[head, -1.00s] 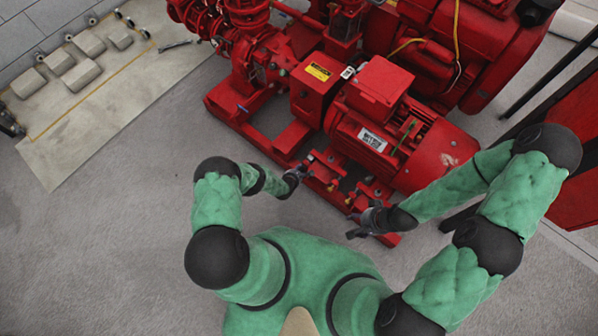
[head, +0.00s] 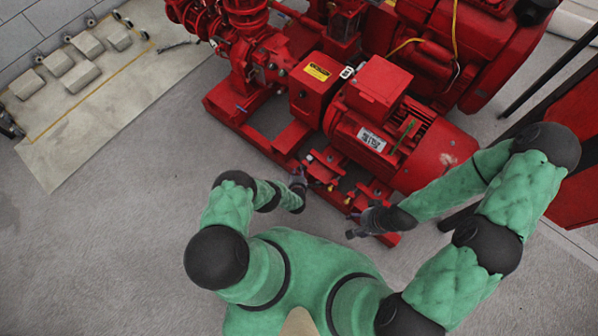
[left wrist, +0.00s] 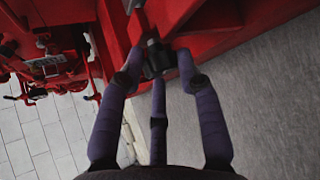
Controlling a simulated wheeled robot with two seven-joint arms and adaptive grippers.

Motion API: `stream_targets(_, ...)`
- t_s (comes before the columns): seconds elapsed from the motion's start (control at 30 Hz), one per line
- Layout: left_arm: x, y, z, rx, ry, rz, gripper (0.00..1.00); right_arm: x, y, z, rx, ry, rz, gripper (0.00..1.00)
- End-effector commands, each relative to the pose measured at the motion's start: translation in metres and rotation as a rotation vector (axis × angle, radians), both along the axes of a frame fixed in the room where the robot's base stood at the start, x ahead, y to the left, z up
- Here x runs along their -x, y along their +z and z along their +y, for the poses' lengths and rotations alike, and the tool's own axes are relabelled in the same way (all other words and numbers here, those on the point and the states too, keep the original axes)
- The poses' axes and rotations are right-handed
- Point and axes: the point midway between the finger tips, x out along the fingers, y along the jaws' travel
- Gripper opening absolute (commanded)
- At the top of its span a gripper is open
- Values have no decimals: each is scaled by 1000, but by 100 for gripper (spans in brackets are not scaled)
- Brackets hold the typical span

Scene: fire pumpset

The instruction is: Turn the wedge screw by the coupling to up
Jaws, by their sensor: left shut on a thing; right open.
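My left gripper (head: 298,183) is at the near edge of the red base frame (head: 285,160), by the coupling end of the motor. In the left wrist view its purple fingers (left wrist: 153,75) close around a small dark piece (left wrist: 155,58) at the edge of the red frame, which looks like the wedge screw. Which way the screw points is hidden by the fingers. The red coupling guard box (head: 308,97) with a yellow label stands behind. My right gripper (head: 360,226) is open and empty near the frame's right end.
The red motor (head: 385,135) stands on the frame, with small brass-coloured fittings (head: 330,187) at its foot. Red pumps and pipes (head: 240,45) fill the back. A pale pad with blocks (head: 75,100) lies at left. The grey floor at left is clear.

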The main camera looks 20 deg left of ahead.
Motion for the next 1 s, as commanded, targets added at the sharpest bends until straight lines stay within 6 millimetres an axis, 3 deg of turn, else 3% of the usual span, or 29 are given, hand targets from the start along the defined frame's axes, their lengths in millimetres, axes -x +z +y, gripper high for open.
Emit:
stream_targets(0.03,9,-7,-3,-10,5,12,2,0,-1,0,0,0,0,55)
stream_targets(0.8,12,-8,-3,-101,8,-18,2,0,0,0,0,0,0,55)
stream_targets(0.83,12,-8,-3,-101,8,-18,41,0,0,0,0,0,0,55)
stream_targets(0.9,12,-8,-3,-102,7,-18,55,0,0,0,0,0,0,55)
stream_targets(1.0,10,-7,-3,-103,5,-22,55,0,0,0,0,0,0,55)
